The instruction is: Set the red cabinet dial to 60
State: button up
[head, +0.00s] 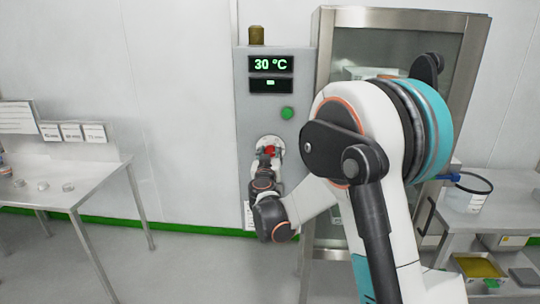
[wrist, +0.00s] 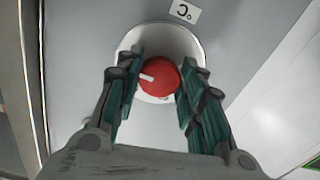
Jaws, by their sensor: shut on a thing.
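The red dial (wrist: 160,77) sits on a round white plate (wrist: 176,40) on the grey cabinet front. Its white pointer mark points to the left in the wrist view. My gripper (wrist: 157,68) is shut on the dial, one green-padded finger on each side. In the head view the dial (head: 269,150) is partly hidden behind my gripper (head: 267,157). The cabinet's display (head: 271,64) reads 30 °C in green. Most of the scale around the dial is not readable.
A green button (head: 287,113) is above the dial, with a second dark display (head: 271,86) higher up. A glass-door cabinet (head: 326,60) stands directly right. A steel table (head: 100,172) is at left, a bench (head: 512,184) at right.

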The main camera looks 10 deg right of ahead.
jog(key=shift+f, duration=0.1)
dwell(0.3)
jog(key=o, duration=1.1)
jog(key=shift+c, duration=0.2)
jog(key=v, duration=1.2)
